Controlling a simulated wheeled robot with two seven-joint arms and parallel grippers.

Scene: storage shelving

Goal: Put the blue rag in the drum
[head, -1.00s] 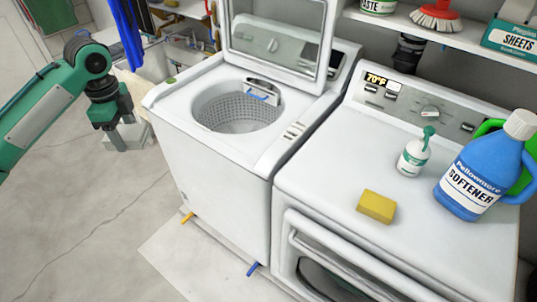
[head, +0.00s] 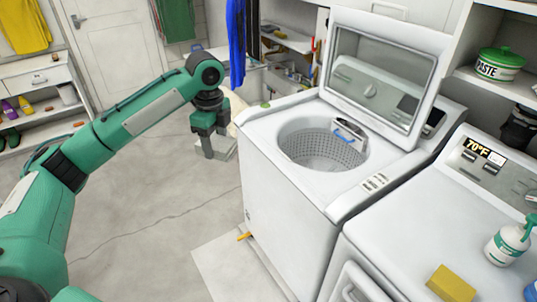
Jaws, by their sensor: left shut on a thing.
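The drum (head: 310,160) is the perforated tub of the white top-loading washer, whose lid (head: 385,75) stands raised. A pale part with a blue curved strip (head: 344,138) is at the drum's back right wall; I cannot tell if the strip is cloth. A long blue cloth (head: 236,42) hangs behind the washer. My left gripper (head: 210,150) points down, left of the washer and outside the drum. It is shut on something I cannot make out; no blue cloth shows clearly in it. My right gripper is not in view.
A white dryer stands at the right with a yellow sponge (head: 452,284) and a spray bottle (head: 508,244) on it. A paste tin (head: 499,64) sits on the right shelf. Low shelves with bottles stand at the left.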

